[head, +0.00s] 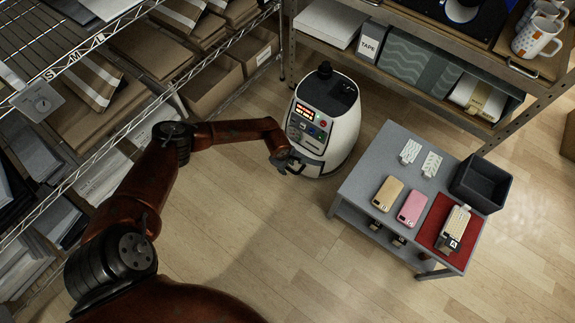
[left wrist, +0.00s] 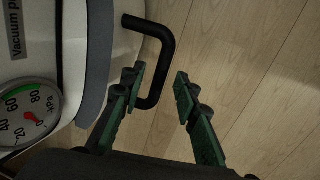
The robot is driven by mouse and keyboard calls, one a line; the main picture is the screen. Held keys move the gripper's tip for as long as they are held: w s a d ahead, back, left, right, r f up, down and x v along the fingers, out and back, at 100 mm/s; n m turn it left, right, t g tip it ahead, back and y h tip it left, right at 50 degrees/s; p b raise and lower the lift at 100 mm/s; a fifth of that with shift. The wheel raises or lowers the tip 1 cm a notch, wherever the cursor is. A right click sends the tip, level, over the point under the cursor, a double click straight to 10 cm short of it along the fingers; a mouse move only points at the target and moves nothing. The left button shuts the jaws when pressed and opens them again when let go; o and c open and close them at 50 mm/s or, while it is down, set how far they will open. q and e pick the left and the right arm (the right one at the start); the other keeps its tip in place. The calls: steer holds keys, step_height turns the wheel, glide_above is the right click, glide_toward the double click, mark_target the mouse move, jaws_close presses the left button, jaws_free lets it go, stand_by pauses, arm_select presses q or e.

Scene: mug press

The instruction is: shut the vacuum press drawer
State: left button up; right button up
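The vacuum press (head: 341,117) is a white, rounded machine with a dark control panel, standing on the floor between the shelves and the grey table. Its black drawer handle (left wrist: 166,45) sticks out at the top middle of the left wrist view. A grey curved edge (left wrist: 97,65) shows beside the handle; I cannot tell how far out the drawer is. My left gripper (head: 289,164) is low at the front of the press. In the left wrist view its green fingers (left wrist: 160,78) are apart, with part of the handle between them; contact is unclear. My right gripper is not in view.
A grey table (head: 385,150) with phone cases, a red mat (head: 437,226) and a dark bin (head: 479,185) stands right of the press. Wire shelves (head: 110,105) line the left. A shelf unit (head: 400,68) stands behind. The wooden floor (head: 265,225) in front is clear.

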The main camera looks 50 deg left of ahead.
arm_select(q)
steer(key=shift+c, duration=0.6)
jaws_close()
